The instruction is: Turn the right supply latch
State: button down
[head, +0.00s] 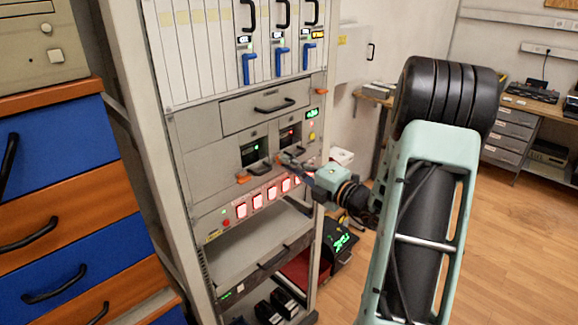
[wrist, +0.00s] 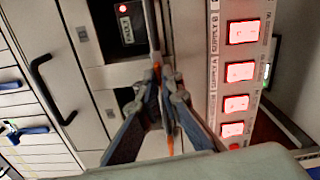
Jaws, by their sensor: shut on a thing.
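The rack (head: 187,145) holds two supply units side by side. The right supply (head: 290,133) has a dark window with a red readout, and the left supply (head: 254,151) has a green one. The left unit's orange latch (head: 243,180) shows below its window. My gripper (head: 286,158) is at the lower front of the right supply and covers most of its latch in the head view. In the wrist view my gripper (wrist: 158,80) is shut on the right supply latch, of which a thin orange part (wrist: 156,68) shows between the fingertips. Its exact angle is hard to tell.
A row of lit red-white buttons (head: 257,200) runs just below the supplies, close to my gripper; it also shows in the wrist view (wrist: 240,72). A drawer (head: 266,106) and blue handles (head: 279,61) are above. An open shelf (head: 245,262) is below.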

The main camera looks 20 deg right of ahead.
jog(key=n+b, duration=1.4)
jog(key=n, duration=0.2)
jog(key=shift+f, duration=0.1)
jog(key=shift+n, duration=0.4)
jog(key=c, duration=2.1)
grip_release()
jog(key=shift+s, duration=0.1)
jog(key=v, duration=1.2)
